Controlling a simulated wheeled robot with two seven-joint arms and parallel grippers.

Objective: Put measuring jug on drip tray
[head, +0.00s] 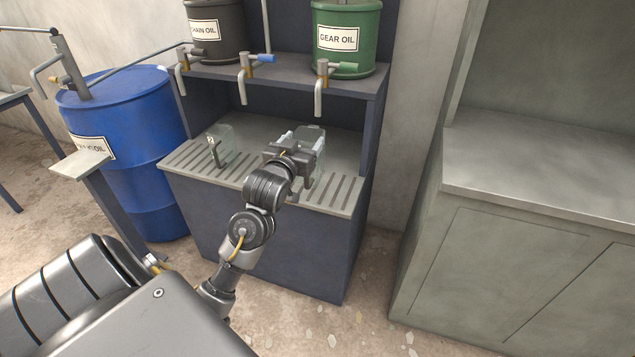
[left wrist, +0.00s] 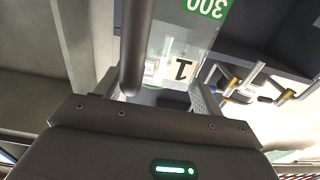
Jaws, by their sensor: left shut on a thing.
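The drip tray (head: 333,196) is the pale slotted top of the dark blue oil stand. My left gripper (head: 298,160) is over its right part, shut on a clear measuring jug (head: 313,139). In the left wrist view the jug (left wrist: 180,48) fills the space between the fingers, with a black "1" and a green "300" label upside down. I cannot tell whether its base touches the tray, as my gripper hides it. A second clear jug (head: 218,143) stands on the tray's left part. My right gripper is not in view.
A green gear oil drum (head: 346,54) and a dark chain oil drum (head: 217,40) stand on the shelf (head: 290,86) above, with taps hanging over the tray. A blue barrel (head: 130,150) is at left. A grey bench (head: 540,175) at right has a clear top.

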